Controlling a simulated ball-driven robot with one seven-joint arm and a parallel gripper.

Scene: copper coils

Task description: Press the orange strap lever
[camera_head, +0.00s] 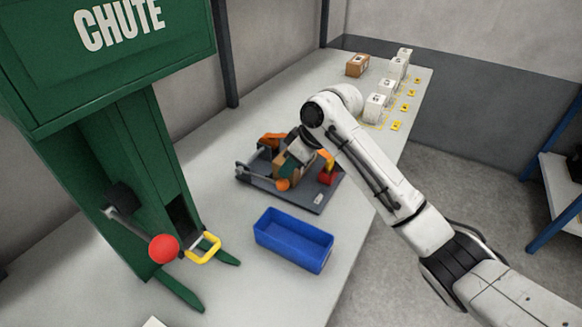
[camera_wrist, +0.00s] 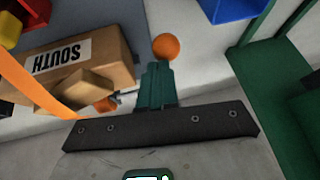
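The strapping device has a dark grey base plate (camera_head: 312,198) on the table. A cardboard box labelled SOUTH (camera_wrist: 70,68) sits on it, with an orange strap (camera_wrist: 52,92) running over its side. The lever's orange ball knob (camera_head: 282,185) is at the device's front; it also shows in the wrist view (camera_wrist: 166,46). My gripper (camera_wrist: 158,68) has its teal fingers together, with nothing seen between them. Its tips are close to the knob in the picture; I cannot tell whether they touch. My arm hides part of the device in the head view.
A blue bin (camera_head: 293,242) stands in front of the device. The green chute (camera_head: 110,160) with a red-knobbed lever (camera_head: 164,248) and yellow handle (camera_head: 205,247) is at left. White boxes (camera_head: 375,109) and a brown box (camera_head: 357,65) stand at the back.

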